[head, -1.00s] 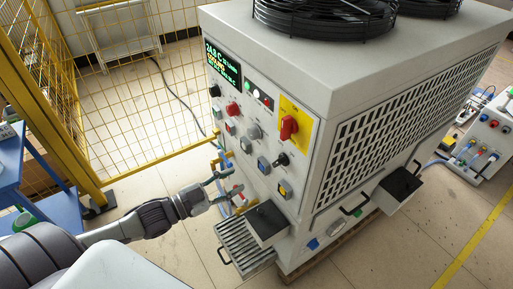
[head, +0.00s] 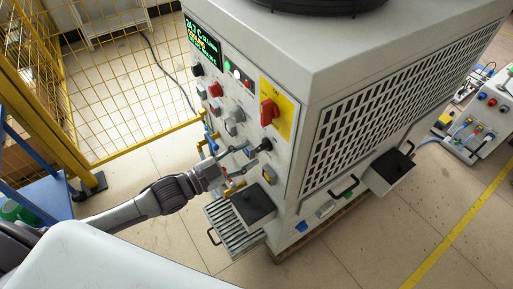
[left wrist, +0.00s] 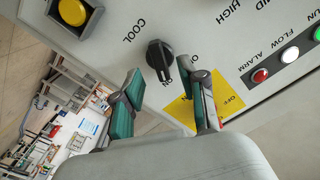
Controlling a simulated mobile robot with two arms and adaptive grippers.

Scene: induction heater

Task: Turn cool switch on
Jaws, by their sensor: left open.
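The cool switch is a black rotary knob (head: 264,145) on the front panel of the light grey machine. In the left wrist view the knob (left wrist: 160,60) stands beside the printed word COOL, with partly hidden position labels around it. My left gripper (head: 247,161) is open just in front of the panel, close to the knob. In the left wrist view its two green-padded fingers (left wrist: 162,72) reach up on either side of the knob, with nothing held between them. I cannot tell whether they touch it. My right gripper is not in view.
A red main switch on a yellow plate (head: 269,112) sits above the knob. Other buttons and a lit display (head: 203,38) fill the panel's left side. A black-topped box and slatted tray (head: 229,232) jut out below. A yellow mesh fence (head: 120,85) stands at left.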

